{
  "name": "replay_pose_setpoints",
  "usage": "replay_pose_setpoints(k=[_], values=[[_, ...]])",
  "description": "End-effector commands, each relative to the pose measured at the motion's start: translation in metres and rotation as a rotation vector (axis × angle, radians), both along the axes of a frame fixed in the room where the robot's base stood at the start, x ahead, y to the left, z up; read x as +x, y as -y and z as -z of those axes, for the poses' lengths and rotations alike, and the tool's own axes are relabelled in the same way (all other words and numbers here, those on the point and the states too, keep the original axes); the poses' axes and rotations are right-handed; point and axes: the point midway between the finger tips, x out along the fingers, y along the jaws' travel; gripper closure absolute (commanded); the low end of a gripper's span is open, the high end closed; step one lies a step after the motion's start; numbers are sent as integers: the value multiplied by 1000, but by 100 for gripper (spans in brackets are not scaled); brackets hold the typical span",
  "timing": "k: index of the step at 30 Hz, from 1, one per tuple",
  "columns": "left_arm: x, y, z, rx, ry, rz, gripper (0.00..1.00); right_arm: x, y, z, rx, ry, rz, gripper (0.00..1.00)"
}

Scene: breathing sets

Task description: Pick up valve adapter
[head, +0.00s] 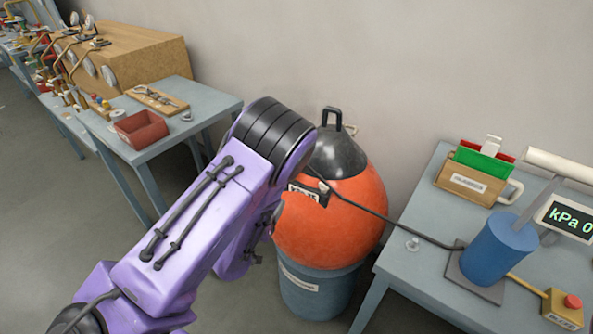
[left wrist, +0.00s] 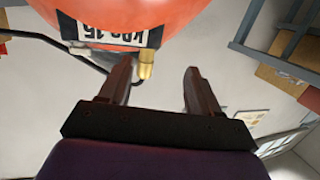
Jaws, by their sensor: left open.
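A small brass fitting (left wrist: 147,66) shows in the left wrist view below the label plate (left wrist: 115,35) of the orange ball (left wrist: 120,12); I cannot tell whether it is the valve adapter. My left gripper (left wrist: 158,72) is open, and the fitting appears between its fingertips, closer to the left finger. I cannot tell how far beyond the fingers it is. In the head view my purple left arm hides the gripper and part of the orange ball (head: 335,225). Small metal pieces stand on the right table (head: 412,245) and left table (head: 187,117). My right gripper is not in view.
The ball rests on a blue-grey drum (head: 318,295). A black hose (head: 385,217) runs from it to the blue cylinder (head: 495,258) on the right table. A red bin (head: 141,129) and wooden tray (head: 157,98) occupy the left table. Open floor lies at left.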

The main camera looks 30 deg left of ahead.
Motion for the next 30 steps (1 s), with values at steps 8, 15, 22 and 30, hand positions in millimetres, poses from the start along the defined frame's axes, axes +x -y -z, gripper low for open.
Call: replay_pose_setpoints(k=[8, 15, 22, 30], values=[[59, -4, -53, 36, 174, 65, 37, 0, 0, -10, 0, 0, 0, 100], [90, -10, -55, 35, 170, 62, 37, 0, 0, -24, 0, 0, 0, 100], [126, -15, -52, 35, 169, 60, 37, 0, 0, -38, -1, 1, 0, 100], [129, -15, -50, 36, 166, 59, 47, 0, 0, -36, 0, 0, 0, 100]])
